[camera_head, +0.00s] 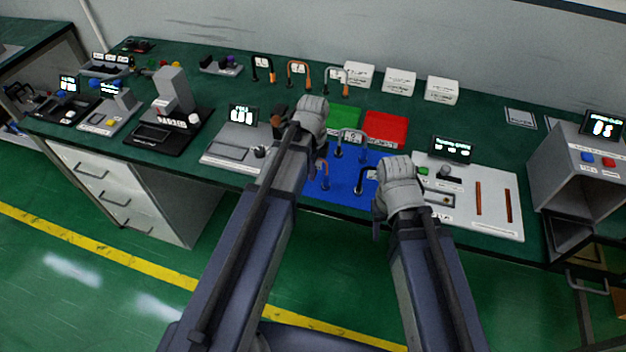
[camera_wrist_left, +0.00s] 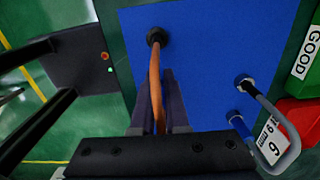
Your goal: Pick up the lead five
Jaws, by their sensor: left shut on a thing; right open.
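An orange lead (camera_wrist_left: 154,66) with a dark end runs between the fingers of my left gripper (camera_wrist_left: 156,85), which is shut on it above the blue mat (camera_wrist_left: 200,60). In the head view the orange lead (camera_head: 324,174) shows on the mat's left side, below my left gripper (camera_head: 318,150). A grey lead (camera_wrist_left: 262,108) with a white number tag stands on the mat to its right. A black lead (camera_head: 362,182) stands beside my right gripper (camera_head: 382,205), which is open at the mat's right edge. I cannot read which lead is number five.
Green (camera_head: 345,118) and red (camera_head: 385,128) trays lie behind the mat. More leads (camera_head: 299,72) and white boxes (camera_head: 400,82) stand at the back. A display device (camera_head: 236,145) stands left of the mat, and a white panel (camera_head: 490,205) lies right.

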